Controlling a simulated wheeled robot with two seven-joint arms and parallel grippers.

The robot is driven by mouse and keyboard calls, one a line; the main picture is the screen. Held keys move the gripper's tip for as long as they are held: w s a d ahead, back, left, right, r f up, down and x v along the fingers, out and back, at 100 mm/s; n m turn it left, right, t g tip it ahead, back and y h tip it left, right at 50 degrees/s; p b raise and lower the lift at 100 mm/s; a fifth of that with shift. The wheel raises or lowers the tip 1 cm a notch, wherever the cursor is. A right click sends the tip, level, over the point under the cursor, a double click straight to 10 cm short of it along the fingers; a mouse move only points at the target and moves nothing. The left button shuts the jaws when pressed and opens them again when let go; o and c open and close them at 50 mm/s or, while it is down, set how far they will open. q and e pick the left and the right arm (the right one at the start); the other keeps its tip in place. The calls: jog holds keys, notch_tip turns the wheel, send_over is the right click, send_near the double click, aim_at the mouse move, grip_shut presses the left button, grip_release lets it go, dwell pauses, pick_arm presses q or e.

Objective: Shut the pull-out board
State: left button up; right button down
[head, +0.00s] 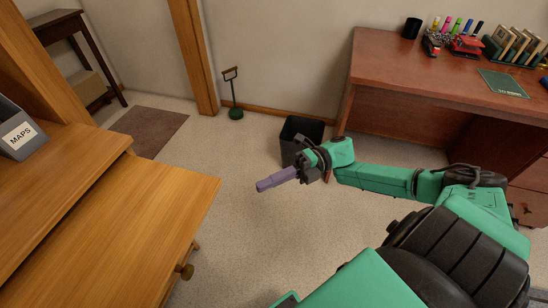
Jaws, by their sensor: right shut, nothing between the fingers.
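The pull-out board (120,225) is a flat, light-brown wooden panel at the lower left. It sticks out to the right from under the wooden desk top (75,150), so it stands pulled out. My right gripper (262,186) is shut and empty. It is held in the air over the floor, to the right of the board and apart from it, with its purple-grey fingers pointing left. My left gripper is not in view.
A black bin (298,140) stands on the floor behind my right gripper. A reddish desk (440,75) with pens and books is at the upper right. A grey MAPS box (18,132) sits on the wooden desk. Carpet (235,235) between board and gripper is clear.

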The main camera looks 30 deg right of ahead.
aim_at(216, 194)
jog(key=w+a, duration=0.1)
jog(key=a, duration=0.1)
jog(key=w+a, duration=0.1)
jog(key=a, duration=0.1)
jog(key=w+a, duration=0.1)
jog(key=a, duration=0.1)
jog(key=shift+w+a, duration=0.1)
jog(key=shift+a, duration=0.25)
jog(key=shift+w+a, duration=0.2)
jog(key=shift+w+f+b, duration=0.1)
jog(key=shift+b, duration=0.2)
